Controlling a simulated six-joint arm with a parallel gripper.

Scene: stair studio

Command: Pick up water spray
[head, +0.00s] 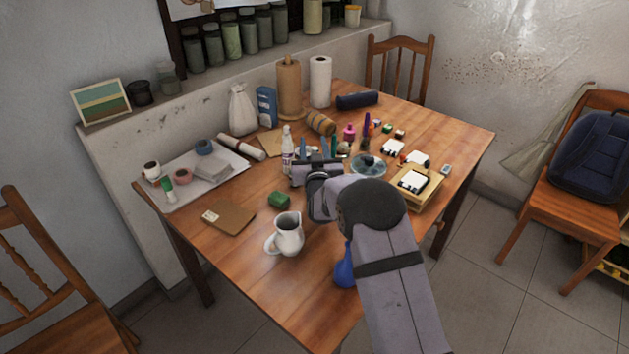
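A slim clear-and-white bottle (287,152) with a narrow top stands upright on the wooden table; it looks like the water spray, though its nozzle is too small to make out. My gripper (318,162) is over the middle of the table, just right of the bottle in the picture. I cannot tell whether they touch. The arm hides the fingertips, so whether the gripper is open or shut does not show. A blue object (345,268) near the front edge is partly hidden behind my arm, and I cannot tell what it is.
Paper rolls (320,82), a white bag (242,110) and a blue box (266,105) stand behind. Small items crowd the right. The table's front left is mostly clear.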

